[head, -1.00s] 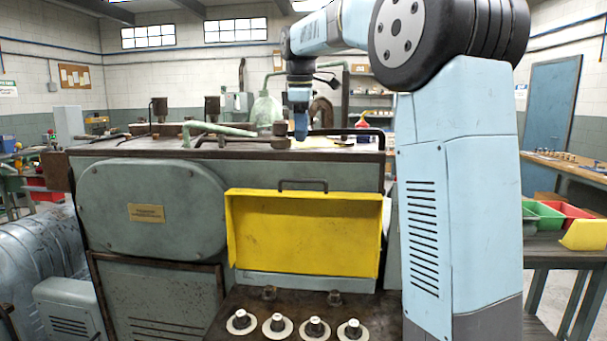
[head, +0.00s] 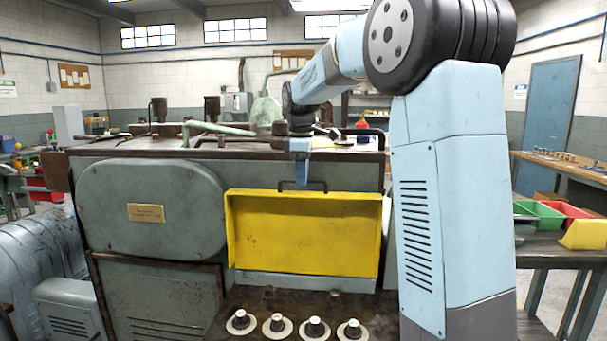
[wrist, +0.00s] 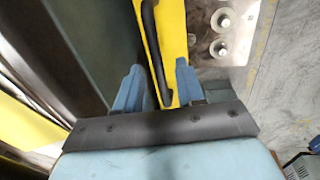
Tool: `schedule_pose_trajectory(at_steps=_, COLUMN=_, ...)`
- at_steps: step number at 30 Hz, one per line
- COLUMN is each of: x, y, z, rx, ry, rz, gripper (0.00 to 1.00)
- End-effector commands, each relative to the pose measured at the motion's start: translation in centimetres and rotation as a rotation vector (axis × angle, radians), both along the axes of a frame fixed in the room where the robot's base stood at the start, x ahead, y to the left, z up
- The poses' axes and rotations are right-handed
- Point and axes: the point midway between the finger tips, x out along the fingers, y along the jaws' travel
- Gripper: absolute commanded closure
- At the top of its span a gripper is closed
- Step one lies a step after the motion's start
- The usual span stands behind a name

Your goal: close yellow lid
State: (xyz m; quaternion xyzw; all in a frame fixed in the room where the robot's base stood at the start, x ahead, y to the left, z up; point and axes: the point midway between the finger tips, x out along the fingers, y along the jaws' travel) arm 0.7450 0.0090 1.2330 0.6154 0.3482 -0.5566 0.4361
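The yellow lid (head: 303,235) hangs tilted down on the front of the green machine, its dark handle (head: 318,185) along its top edge. In the wrist view the lid (wrist: 174,35) is a yellow strip, with the black handle (wrist: 150,35) crossing it. My gripper (head: 302,182) is pointing down at the handle in the head view. In the wrist view my gripper (wrist: 160,68) is open, with its blue fingers apart on either side of the handle. I cannot tell whether either finger touches it.
The green machine (head: 180,265) has a flat top with pipes and a dark bar (head: 350,133). Several round knobs (head: 314,328) stand on a ledge below the lid. Colored bins (head: 540,214) sit on a bench at the right.

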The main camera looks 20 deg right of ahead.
Motion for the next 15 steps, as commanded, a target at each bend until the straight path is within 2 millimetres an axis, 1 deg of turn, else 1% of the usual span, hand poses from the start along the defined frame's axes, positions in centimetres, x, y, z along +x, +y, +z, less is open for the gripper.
schedule_pose_trajectory(at_steps=5, x=0.00, y=0.02, z=0.00, rx=0.000, ry=0.000, rz=0.000, gripper=0.62)
schedule_pose_trajectory(at_steps=6, x=0.00, y=0.02, z=0.00, rx=0.000, ry=0.000, rz=0.000, gripper=0.64)
schedule_pose_trajectory(at_steps=15, x=-0.01, y=0.05, z=0.02, rx=0.000, ry=0.000, rz=0.001, gripper=0.93)
